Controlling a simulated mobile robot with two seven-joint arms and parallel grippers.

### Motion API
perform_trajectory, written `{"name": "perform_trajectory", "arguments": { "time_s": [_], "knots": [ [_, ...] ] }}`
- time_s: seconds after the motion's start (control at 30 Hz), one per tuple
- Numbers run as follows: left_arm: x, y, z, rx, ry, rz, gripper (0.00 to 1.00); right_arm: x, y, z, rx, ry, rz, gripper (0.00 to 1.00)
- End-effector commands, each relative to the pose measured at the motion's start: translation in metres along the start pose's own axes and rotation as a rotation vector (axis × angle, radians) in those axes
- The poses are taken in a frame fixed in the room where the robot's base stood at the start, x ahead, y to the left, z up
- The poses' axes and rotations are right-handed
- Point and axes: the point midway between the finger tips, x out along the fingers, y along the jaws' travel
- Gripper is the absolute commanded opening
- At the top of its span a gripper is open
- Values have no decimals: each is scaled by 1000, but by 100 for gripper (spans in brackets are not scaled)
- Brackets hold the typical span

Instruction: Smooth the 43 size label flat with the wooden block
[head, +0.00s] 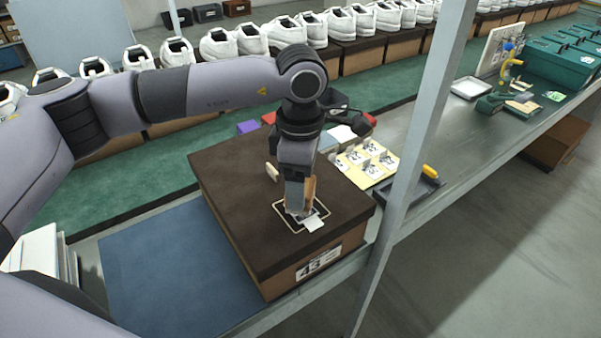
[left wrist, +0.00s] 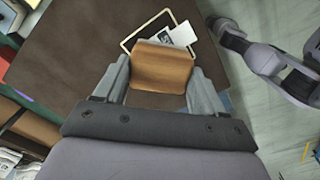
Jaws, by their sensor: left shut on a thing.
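A brown shoe box (head: 235,190) stands on the bench with a white label reading 43 (head: 318,263) on its front face. On its lid is a pale outlined rectangle (head: 281,206), with a small white piece (head: 313,223) lying partly across it. My left gripper (head: 297,210) is shut on the wooden block (left wrist: 160,68), holding it upright at the outlined rectangle. In the left wrist view the block hides part of the rectangle and a printed patch (left wrist: 161,38). I cannot tell whether the block touches the lid. My right gripper cannot be made out clearly.
A card with several small pictures (head: 368,163) lies right of the box, beside a dark tray (head: 418,188). A grey post (head: 415,150) stands at the right. A blue mat (head: 160,270) lies left of the box. Shoes line the back.

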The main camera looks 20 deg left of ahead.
Motion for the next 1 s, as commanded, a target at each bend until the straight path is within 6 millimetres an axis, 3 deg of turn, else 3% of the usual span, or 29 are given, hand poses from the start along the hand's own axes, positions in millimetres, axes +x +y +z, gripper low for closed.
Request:
{"name": "perform_trajectory", "arguments": {
  "time_s": [1.0],
  "knots": [
    [9,0,0,0,-1,1,45,5,0,5,-1,3,0,43]
  ]
}}
